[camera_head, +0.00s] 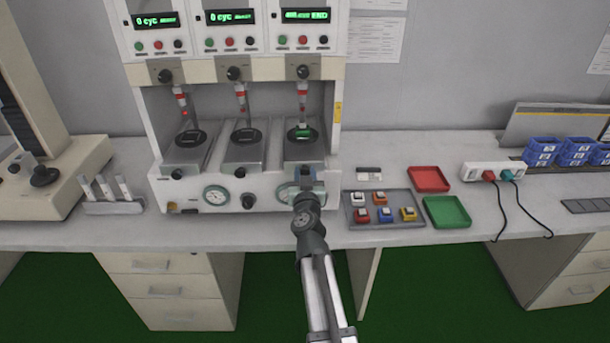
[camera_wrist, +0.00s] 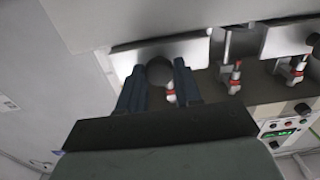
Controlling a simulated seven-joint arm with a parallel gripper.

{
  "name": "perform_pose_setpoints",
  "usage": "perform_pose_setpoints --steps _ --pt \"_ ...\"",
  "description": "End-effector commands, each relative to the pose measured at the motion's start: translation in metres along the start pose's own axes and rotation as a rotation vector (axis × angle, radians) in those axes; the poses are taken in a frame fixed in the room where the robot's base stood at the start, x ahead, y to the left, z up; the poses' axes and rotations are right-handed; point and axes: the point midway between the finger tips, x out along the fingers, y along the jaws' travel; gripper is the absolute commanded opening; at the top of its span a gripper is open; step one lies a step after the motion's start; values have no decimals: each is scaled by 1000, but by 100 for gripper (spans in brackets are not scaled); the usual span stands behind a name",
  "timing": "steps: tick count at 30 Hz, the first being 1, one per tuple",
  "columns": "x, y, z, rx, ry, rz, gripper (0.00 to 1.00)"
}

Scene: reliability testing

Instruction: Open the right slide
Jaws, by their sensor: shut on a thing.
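The right slide (camera_head: 305,153) is a grey plate in the right bay of the white test machine. A dark round disc with a small green piece lies on it, under a red-tipped plunger (camera_head: 303,95). My gripper (camera_head: 305,183) is at the front of this slide and covers its knob in the head view. In the wrist view, the dark round knob (camera_wrist: 160,72) sits between my two fingers, and my gripper (camera_wrist: 158,68) is shut on it. The pale slide plate (camera_wrist: 190,50) shows behind the knob.
The middle slide (camera_head: 243,152) and left slide (camera_head: 187,155) sit alongside with their own front knobs. A grey tray (camera_head: 352,221) of coloured pieces, a red tray (camera_head: 429,179) and a green tray (camera_head: 446,212) lie to the right. A gauge (camera_head: 216,195) is on the machine's front.

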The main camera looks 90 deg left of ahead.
Motion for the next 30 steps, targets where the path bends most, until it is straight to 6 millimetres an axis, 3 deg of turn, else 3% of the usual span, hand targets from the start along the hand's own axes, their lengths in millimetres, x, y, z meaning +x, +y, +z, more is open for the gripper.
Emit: perform_pose_setpoints --steps 11,17,23,30 --pt "-1 0 0 0 0 0 0" --pt "-14 0 0 0 0 0 0" --pt "-43 0 0 0 0 0 0" --pt "-94 0 0 0 -1 -1 0"
